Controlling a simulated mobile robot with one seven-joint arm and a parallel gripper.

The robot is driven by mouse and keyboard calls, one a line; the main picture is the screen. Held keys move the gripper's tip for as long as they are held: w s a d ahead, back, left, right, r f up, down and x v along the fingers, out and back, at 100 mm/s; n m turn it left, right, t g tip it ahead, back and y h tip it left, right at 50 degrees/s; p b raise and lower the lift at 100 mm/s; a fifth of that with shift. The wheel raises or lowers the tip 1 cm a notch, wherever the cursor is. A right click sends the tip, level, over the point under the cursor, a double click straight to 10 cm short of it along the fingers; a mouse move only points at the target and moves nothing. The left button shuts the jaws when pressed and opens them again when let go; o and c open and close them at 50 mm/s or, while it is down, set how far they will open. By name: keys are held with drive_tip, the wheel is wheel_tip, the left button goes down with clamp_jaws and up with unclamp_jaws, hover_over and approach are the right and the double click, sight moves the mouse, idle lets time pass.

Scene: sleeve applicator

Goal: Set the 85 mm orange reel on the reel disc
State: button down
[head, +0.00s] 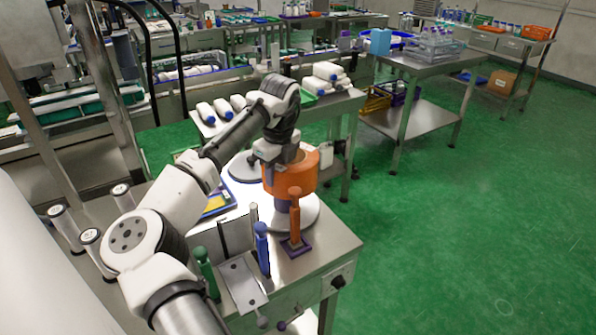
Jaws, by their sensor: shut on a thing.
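The orange reel (287,181) is a thick ring, held upright-axis at the end of my arm. My gripper (276,160) comes down at its upper left side and is shut on it; the fingertips are mostly hidden by the reel and my wrist. Below the reel is a pale round disc (305,213) on the table, with a purple-blue hub (282,205) showing between the two. The reel appears to be above the disc, over or around the hub; I cannot tell whether it touches anything underneath.
An orange post (295,212) on a purple base stands close in front of the disc. A blue post (262,247) and a green post (206,272) stand nearer the front left. Another grey disc (240,169) lies behind left. White rolls (206,112) lie behind.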

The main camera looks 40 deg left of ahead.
drive_tip(key=shift+s+a+f, duration=0.1)
drive_tip(key=shift+a+f, duration=0.2)
drive_tip(key=shift+a, duration=0.4)
drive_tip(key=shift+f+b, duration=0.25)
drive_tip(key=shift+b, duration=0.15)
wheel_tip(320, 180, down, 6)
drive_tip(key=b, duration=0.6)
drive_tip(key=shift+f, duration=0.1)
drive_tip(key=shift+f+b, duration=0.3)
drive_tip(key=shift+f, duration=0.25)
